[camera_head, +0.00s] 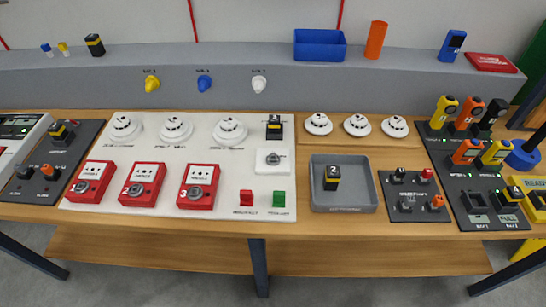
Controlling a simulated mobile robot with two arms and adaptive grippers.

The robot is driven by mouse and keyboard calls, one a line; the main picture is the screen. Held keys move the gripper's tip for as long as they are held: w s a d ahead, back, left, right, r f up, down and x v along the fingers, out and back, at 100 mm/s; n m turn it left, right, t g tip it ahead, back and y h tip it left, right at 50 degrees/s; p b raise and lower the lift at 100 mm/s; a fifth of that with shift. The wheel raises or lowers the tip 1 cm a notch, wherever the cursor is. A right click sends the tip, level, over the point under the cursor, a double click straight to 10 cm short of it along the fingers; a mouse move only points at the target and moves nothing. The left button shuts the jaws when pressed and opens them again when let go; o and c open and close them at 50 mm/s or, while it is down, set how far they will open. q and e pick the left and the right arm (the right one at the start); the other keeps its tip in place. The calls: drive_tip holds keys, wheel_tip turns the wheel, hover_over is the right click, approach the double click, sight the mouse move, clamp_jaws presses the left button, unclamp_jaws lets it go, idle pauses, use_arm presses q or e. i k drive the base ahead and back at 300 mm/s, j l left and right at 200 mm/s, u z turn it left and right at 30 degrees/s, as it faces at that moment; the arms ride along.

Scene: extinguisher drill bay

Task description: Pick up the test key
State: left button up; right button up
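No item can be read for certain as the test key. Similar black blocks with pale or yellow marks could be key heads: one marked 2 (332,178) sits in the grey tray (345,210), and one (274,127) is on the white panel (225,198) above a white box with a round keyhole-like face (272,160). Another block (95,45) stands on the back ledge, and one (60,133) on the dark left panel. Three red call points (199,187) have round grey fittings on their fronts. Neither of my grippers is in view.
White detectors (176,127) line the panel and bench. A blue bin (320,45), orange cylinder (376,40) and blue device (452,46) stand on the ledge. Bare wood (400,155) shows between the tray and right panels.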

sight(279, 196)
drive_tip(key=l+u, duration=0.2)
drive_tip(key=l, duration=0.3)
drive_tip(key=l+u, duration=0.25)
drive_tip(key=l, duration=0.25)
drive_tip(key=k+l+u, duration=0.2)
drive_tip(key=l, duration=0.25)
drive_tip(key=i, duration=0.05)
